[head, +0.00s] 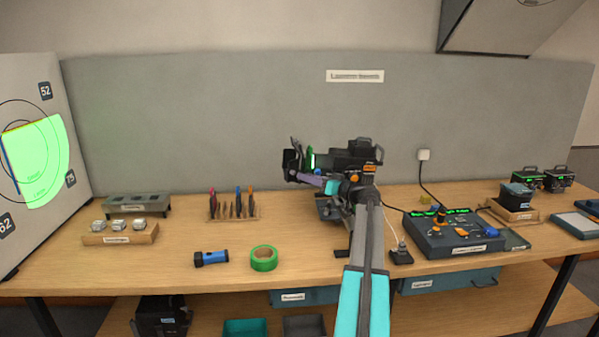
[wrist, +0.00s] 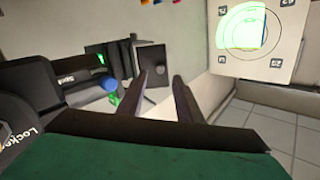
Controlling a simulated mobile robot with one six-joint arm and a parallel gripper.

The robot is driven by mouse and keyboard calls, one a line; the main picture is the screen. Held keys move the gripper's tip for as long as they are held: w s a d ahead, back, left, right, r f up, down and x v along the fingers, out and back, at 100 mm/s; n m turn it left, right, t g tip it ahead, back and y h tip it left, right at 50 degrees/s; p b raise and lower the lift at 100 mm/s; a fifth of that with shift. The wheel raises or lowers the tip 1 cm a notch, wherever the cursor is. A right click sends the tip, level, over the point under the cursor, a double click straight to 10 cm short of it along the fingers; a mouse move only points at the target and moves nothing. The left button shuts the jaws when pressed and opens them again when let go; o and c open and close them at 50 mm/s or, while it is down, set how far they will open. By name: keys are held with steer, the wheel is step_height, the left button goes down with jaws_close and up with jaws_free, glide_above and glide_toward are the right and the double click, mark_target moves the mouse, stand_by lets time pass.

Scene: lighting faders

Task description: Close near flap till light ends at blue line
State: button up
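The stage lamp (head: 358,160) stands on the table with dark flaps (head: 292,161) at its left end. In the wrist view a dark flap (wrist: 151,58) stands just beyond my fingertips; I cannot tell if they touch it. My gripper (wrist: 161,78) is open, with a gap between its two fingers and nothing seen held. In the head view my gripper (head: 303,178) is beside the lamp's front, small and partly merged with it. The target board (head: 30,85) at the left carries a green light patch (head: 45,160). The blue line (head: 9,165) runs along the patch's left edge.
A control desk (head: 455,238) with lit faders stands right of my arm. Green tape (head: 264,259), a blue torch (head: 211,259) and a tool rack (head: 233,211) lie to the left. The table's front left is partly clear.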

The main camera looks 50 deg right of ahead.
mark_target(295, 173)
steer(key=shift+w+a+p, duration=0.15)
steer(key=shift+w+p, duration=0.55)
steer(key=shift+w, duration=1.7)
jaws_close()
